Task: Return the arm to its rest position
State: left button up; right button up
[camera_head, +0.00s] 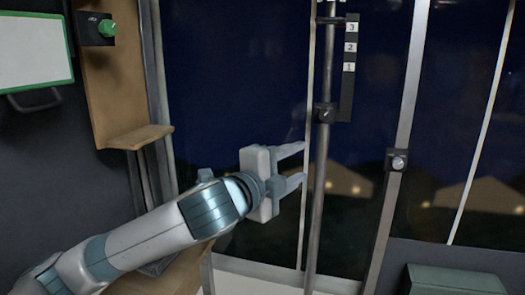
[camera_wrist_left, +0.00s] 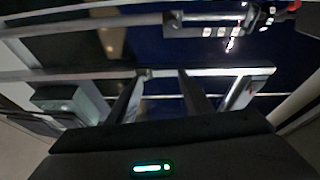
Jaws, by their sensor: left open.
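My left arm comes in from the lower left in the head view. Its gripper (camera_head: 302,164) is open and empty, with its two fingers pointing right toward a vertical metal pole (camera_head: 320,180). The fingertips appear close to the pole; I cannot tell the exact gap. In the left wrist view the two dark fingers (camera_wrist_left: 160,90) stand apart with nothing between them. My right gripper is in neither view.
The pole carries a dark clamp (camera_head: 325,113) beside a strip numbered 1 to 3 (camera_head: 348,68). A second post has a knob (camera_head: 397,160). A wooden shelf (camera_head: 140,137) and a green knob (camera_head: 107,28) are at left. A green box (camera_head: 455,280) sits lower right.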

pick_arm(q)
jog(key=s+a+f+n+g+y, duration=0.15)
jog(key=s+a+f+n, duration=0.3)
jog(key=f, duration=0.75)
jog(key=s+a+f+n+g+y, duration=0.1)
jog(key=s+a+f+n+y, duration=0.3)
jog(key=f, duration=0.8)
jog(key=s+a+f+n+g+y, duration=0.1)
jog(key=s+a+f+n, duration=0.35)
jog(key=f, duration=0.75)
jog(key=s+a+f+n+g+y, duration=0.1)
jog(key=s+a+f+n+g, duration=0.15)
jog(key=s+a+f, duration=0.4)
jog(key=s+a+f+n+g+y, duration=0.2)
jog(key=s+a+f+n, duration=0.2)
jog(key=s+f, duration=0.55)
jog(key=s+a+f+n+g+y, duration=0.15)
jog(key=s+a+f+n, duration=0.35)
jog(key=s, duration=0.6)
notch_tip(320, 180, down, 31)
jog(key=s+m+g+b, duration=0.2)
jog(key=b, duration=0.2)
jog(key=s+a+f+g+b, duration=0.1)
jog(key=s+a+f+b, duration=0.2)
jog(key=s+f, duration=1.4)
jog(key=shift+s+a+f, duration=0.2)
jog(key=shift+a+f, duration=0.25)
jog(key=shift+f, duration=1.1)
